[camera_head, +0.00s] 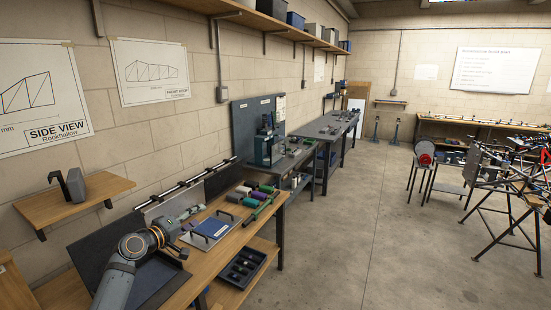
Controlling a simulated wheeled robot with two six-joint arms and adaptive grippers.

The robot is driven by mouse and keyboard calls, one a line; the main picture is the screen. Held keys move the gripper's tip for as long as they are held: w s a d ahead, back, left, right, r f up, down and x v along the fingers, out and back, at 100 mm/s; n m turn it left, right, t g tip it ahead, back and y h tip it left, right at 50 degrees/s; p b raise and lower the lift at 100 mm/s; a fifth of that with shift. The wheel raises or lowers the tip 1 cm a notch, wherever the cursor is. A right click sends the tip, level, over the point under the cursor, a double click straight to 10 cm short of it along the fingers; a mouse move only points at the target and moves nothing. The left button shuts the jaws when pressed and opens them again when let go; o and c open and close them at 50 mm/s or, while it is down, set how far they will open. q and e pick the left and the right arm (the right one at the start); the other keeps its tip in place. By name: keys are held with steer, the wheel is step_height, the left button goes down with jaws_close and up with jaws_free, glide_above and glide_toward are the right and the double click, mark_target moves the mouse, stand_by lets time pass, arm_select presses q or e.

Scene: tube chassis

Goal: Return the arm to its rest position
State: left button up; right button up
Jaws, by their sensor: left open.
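My left arm (122,268) reaches in from the bottom left over the near workbench. Its left gripper (182,253) is a small dark shape at the wrist's end, open, with nothing seen between its fingers. It is over the bench, just short of a blue plate with handles (211,228); I cannot tell its exact height. My right gripper is out of view.
Coloured cylinders (250,196) and a green tube (262,208) lie on the bench (228,244). A dark tray (243,267) sits on the lower shelf. A wall shelf (75,198) juts out at left. Open floor (380,230) lies right; a tube chassis (510,180) stands beyond.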

arm_select(q)
steer(key=w+a+r+m+t+y, duration=0.2)
steer(key=a+r+m+t+y, duration=0.35)
steer(key=a+m+y, duration=0.6)
steer(key=s+f+n+g+h+b, duration=0.1)
steer(key=s+f+g, duration=0.3)
steer(key=f, duration=1.1)
steer(key=s+d+f+n+g+h+b, duration=0.15)
steer(key=s+f, duration=0.35)
steer(key=f, duration=1)
steer(key=s+f+g+b, duration=0.25)
steer(key=s+f, duration=0.25)
steer(key=f, duration=0.9)
steer(key=s+d+f+g+b, duration=0.25)
steer(key=s+f+g, duration=0.25)
steer(key=s+f, duration=1.7)
steer(key=s+d+f+g, duration=0.2)
steer(key=s+f, duration=0.2)
steer(key=s, duration=0.6)
steer(key=s+d+f+g+b, duration=0.1)
steer(key=s+f, duration=0.3)
steer(key=s, duration=0.6)
steer(key=s+d+f+g+h, duration=0.1)
steer(key=s+f, duration=0.4)
steer(key=s, duration=0.5)
steer(key=shift+d+n+g+b, duration=0.3)
steer(key=shift+d+g+b, duration=0.05)
steer(key=shift+d+g, duration=0.5)
